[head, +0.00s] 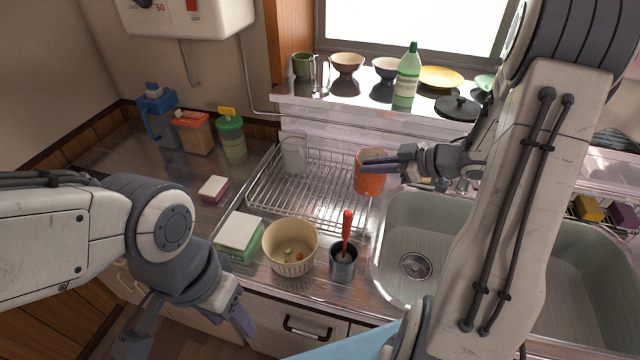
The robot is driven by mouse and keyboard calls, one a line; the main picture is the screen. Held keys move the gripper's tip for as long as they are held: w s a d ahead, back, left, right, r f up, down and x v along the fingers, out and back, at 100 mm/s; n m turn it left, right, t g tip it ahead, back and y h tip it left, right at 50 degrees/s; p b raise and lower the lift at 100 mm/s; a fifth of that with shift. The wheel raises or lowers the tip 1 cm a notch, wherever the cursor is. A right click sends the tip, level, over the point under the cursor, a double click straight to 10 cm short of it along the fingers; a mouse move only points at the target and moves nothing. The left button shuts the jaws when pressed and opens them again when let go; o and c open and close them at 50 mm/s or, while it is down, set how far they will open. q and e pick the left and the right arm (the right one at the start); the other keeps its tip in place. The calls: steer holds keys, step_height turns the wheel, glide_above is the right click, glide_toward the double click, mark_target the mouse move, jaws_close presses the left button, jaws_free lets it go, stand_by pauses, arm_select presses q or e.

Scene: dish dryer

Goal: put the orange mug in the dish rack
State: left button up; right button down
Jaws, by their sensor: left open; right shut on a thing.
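The orange mug (369,182) is at the right end of the wire dish rack (305,212), near the sink's edge. My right gripper (385,163) is shut on the mug near its rim, reaching in from the right. I cannot tell whether the mug's base touches the rack wires. The rack also holds a clear glass (294,153) at its back left. My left gripper (200,325) is open and empty, low in front of the counter's front edge.
A ribbed bowl (291,262), a metal cup with a red-handled tool (343,265) and a sponge box (239,233) stand in front of the rack. The sink (414,225) is right. Bowls and a green bottle (407,78) line the sill. The rack's middle is clear.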

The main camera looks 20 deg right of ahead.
steer(key=w+a+f, duration=0.6)
steer(key=w+f, duration=0.1)
steer(key=f, duration=0.2)
steer(key=shift+f, duration=0.2)
steer(key=shift+s+f, duration=0.1)
steer(key=c, duration=0.9)
jaws_free()
